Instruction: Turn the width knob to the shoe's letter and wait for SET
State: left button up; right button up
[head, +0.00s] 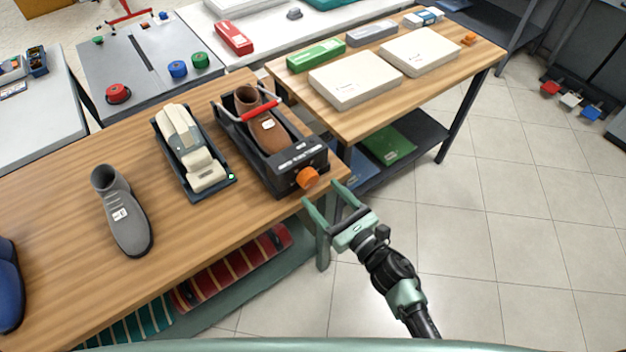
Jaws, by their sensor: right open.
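The orange width knob (307,177) sticks out from the front of a dark stretching machine (283,178) near the table's front right corner. A brown shoe (265,122) sits in the machine with a white tag on it, its letter too small to read. The machine's labels and any SET sign are not legible. My right gripper (332,194) is open and empty, just below and right of the knob, apart from it. My left gripper is not in view.
A cream last device (187,150) in a dark tray with a green light stands left of the machine. A grey tagged shoe (122,213) stands further left, a blue shoe (9,285) at the left edge. Boxes (355,79) lie on the table behind. Floor at right is clear.

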aim_at(312, 183)
jog(key=x, duration=0.5)
jog(key=shift+p, duration=0.35)
jog(key=shift+c, duration=0.3)
jog(key=c, duration=1.3)
jog(key=shift+f, duration=0.1)
